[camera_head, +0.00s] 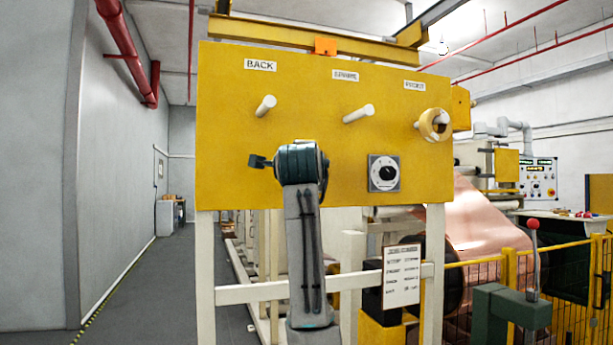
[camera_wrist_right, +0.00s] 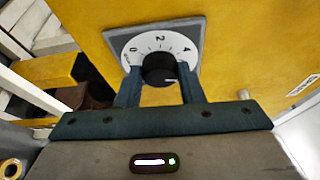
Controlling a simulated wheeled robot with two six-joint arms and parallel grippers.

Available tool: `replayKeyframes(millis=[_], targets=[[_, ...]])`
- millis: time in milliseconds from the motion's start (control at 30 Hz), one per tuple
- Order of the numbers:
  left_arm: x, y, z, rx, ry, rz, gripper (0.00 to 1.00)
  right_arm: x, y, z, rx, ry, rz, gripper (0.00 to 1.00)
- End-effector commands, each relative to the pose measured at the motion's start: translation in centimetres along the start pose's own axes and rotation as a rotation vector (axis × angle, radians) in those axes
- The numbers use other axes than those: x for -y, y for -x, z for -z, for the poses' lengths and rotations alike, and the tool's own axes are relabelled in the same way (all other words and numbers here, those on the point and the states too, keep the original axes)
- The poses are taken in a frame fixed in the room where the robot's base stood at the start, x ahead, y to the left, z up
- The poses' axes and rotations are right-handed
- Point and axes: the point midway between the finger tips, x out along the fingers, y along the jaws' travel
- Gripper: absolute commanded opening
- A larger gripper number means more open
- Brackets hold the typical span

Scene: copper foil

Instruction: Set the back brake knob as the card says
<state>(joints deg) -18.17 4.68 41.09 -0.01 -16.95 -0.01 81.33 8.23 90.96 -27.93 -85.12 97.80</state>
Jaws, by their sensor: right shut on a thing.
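The back brake knob (camera_wrist_right: 158,70) is a round black knob with a white pointer line on a white dial. The dial (camera_wrist_right: 128,48) shows 0, 2 and 4; which mark the pointer meets is hard to tell. My right gripper (camera_wrist_right: 159,76) is shut on the knob, one finger on each side. In the head view my right gripper (camera_head: 302,160) is at the yellow panel (camera_head: 230,150), below the BACK label (camera_head: 260,65), and hides that knob. The card (camera_head: 401,275) hangs below the panel at the right; its lines are too small to read. My left gripper is out of view.
Another dial (camera_head: 384,173) sits right of my arm. White pegs (camera_head: 265,106) stick out above, and the rightmost holds a yellowish roll (camera_head: 434,124). A yellow fence (camera_head: 572,285) and a lever (camera_head: 532,255) stand at the right. The left aisle floor (camera_head: 150,290) is clear.

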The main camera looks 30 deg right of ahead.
Motion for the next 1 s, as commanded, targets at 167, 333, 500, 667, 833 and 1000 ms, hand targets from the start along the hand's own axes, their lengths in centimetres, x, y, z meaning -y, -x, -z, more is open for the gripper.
replayKeyframes(millis=[167,333,500,667,833,1000], targets=[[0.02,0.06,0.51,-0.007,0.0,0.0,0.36,0.17,0.0,0.0,0.0,-0.108,-0.044,0.12],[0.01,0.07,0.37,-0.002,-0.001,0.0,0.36,0.22,-0.03,0.03,0.0,-0.179,-0.074,0.12],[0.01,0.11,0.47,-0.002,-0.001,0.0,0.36,0.22,-0.05,0.03,0.0,-0.219,-0.092,0.12],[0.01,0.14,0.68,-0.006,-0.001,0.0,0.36,0.24,-0.05,0.03,0.001,-0.234,-0.098,0.12],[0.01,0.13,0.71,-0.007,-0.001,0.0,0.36,0.24,-0.05,0.03,0.001,-0.236,-0.099,0.12],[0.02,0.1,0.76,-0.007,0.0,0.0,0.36,0.24,-0.05,0.02,0.001,-0.236,-0.099,0.12]])
